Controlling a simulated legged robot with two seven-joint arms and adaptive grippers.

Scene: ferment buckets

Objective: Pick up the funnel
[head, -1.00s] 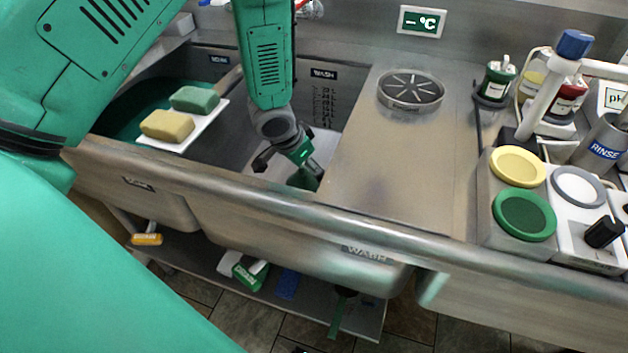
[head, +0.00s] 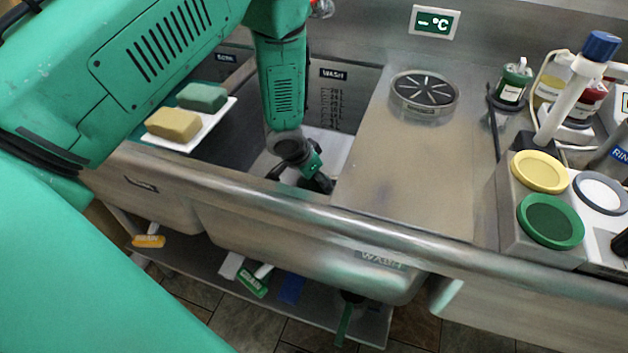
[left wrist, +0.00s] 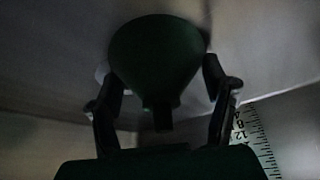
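The dark green funnel (left wrist: 158,60) shows in the left wrist view, its wide cone toward the top of the picture and its short spout toward my gripper. My left gripper (left wrist: 158,85) is open, with one dark finger on each side of the cone. The fingers are close to the cone's sides; contact is too dark to tell. In the head view my left gripper (head: 301,181) is down inside the wash basin, behind its front rim, and I cannot make out the funnel there. My right gripper is not in view.
The steel front rim (head: 320,215) runs before the basin. A white board (head: 205,130) with a yellow sponge (head: 173,124) and a green sponge (head: 202,97) lies left. The steel drainboard (head: 400,170) is mostly clear. A ruler scale (left wrist: 255,140) marks the basin wall.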

